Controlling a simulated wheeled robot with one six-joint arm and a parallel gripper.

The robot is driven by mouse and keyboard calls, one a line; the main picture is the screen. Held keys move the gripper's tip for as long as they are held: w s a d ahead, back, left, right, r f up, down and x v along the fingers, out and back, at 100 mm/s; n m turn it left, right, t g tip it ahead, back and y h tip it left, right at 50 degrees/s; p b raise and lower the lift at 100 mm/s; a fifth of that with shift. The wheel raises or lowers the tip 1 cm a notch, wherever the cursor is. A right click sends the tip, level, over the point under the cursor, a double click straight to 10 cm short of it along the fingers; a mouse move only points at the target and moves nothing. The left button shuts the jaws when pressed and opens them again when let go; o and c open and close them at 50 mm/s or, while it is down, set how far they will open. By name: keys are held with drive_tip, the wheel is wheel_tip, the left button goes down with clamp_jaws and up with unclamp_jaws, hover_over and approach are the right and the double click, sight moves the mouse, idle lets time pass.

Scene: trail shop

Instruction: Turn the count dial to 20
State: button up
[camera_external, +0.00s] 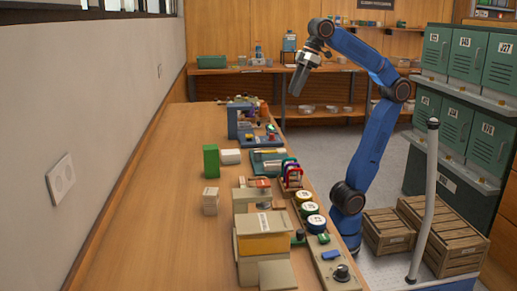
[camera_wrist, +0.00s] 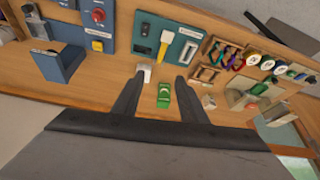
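A black knob (camera_external: 341,271), which may be the count dial, sits on a light panel (camera_external: 330,258) at the near right end of the counter in the external view. Its markings and setting are too small to read. I cannot pick it out for sure in the wrist view. My gripper (camera_external: 297,82) is raised over the far part of the counter's right edge, well away from the knob. In the wrist view my gripper (camera_wrist: 160,75) shows two dark fingers spread apart with nothing held between them.
The long wooden counter (camera_external: 150,190) carries a green box (camera_external: 211,161), coloured carabiners (camera_external: 291,174), round tins (camera_external: 313,223) and a tan box with a yellow band (camera_external: 263,244). Crates (camera_external: 438,240) and green lockers (camera_external: 456,125) stand right. The counter's left side is mostly clear.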

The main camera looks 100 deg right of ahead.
drive_tip(key=w+a+r+n, duration=0.25)
drive_tip(key=w+a, duration=0.75)
drive_tip(key=a, duration=0.5)
drive_tip(key=n+g+y, duration=0.1)
drive_tip(key=n+y, duration=0.2)
drive_tip(key=n, duration=0.2)
hover_over(343, 267)
drive_tip(key=s+d, duration=0.5)
drive_tip(key=shift+f, duration=6)
drive_tip(key=x, duration=1.7)
drive_tip(key=shift+s+d+f, duration=0.3)
drive_tip(key=shift+s+d, duration=0.05)
clamp_jaws()
